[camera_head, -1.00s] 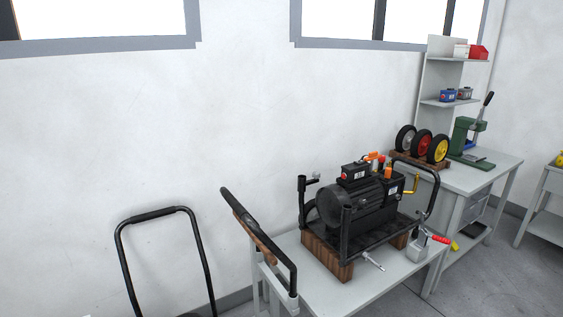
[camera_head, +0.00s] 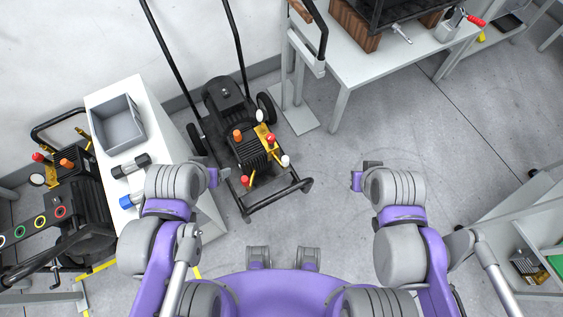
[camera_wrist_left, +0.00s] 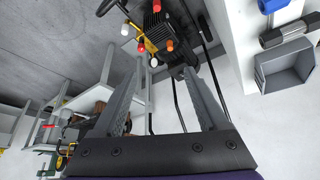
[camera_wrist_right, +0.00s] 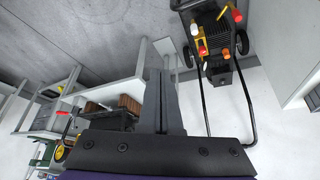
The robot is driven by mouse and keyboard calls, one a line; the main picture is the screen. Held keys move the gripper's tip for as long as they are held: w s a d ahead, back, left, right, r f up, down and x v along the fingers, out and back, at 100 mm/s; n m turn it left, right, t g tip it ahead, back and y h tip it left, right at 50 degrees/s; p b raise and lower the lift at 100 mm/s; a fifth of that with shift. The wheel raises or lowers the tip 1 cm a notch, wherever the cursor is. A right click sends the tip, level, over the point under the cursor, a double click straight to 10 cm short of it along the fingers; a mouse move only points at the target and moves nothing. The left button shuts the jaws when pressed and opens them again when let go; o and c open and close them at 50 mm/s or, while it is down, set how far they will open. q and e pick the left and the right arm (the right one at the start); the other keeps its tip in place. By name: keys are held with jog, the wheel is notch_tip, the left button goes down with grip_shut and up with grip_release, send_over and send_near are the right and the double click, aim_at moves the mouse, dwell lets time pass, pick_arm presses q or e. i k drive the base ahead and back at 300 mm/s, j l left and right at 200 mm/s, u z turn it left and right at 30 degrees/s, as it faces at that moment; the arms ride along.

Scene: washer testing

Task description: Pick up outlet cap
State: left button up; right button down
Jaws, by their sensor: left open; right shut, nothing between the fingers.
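A pressure washer (camera_head: 250,145) on a wheeled frame stands on the floor between my arms and the wall. Small orange, red and white caps or knobs sit on its pump (camera_head: 252,150); I cannot tell which is the outlet cap. The washer also shows at the top of the left wrist view (camera_wrist_left: 160,35) and the right wrist view (camera_wrist_right: 208,40). My left gripper (camera_head: 214,178) is open and empty, right beside the washer's left side in the picture but apart from it. Its spread fingers (camera_wrist_left: 155,75) show in the left wrist view. My right gripper (camera_wrist_right: 160,85) is shut and empty, right of the washer.
A white side table (camera_head: 135,88) at left holds a grey bin (camera_head: 117,123), a black cylinder (camera_head: 130,166) and a blue-ended part (camera_head: 130,200). A second washer (camera_head: 75,195) stands at far left. A workbench (camera_head: 350,60) stands top right. The middle floor (camera_head: 400,120) is clear.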

aim_at(285, 160)
jog(key=i+l, duration=0.1)
jog(key=l, duration=0.25)
jog(key=i+l, duration=0.1)
jog(key=l, duration=0.25)
jog(key=l+u, duration=0.1)
jog(key=l, duration=0.25)
jog(key=i+l+u, duration=0.1)
jog(key=u, duration=1.35)
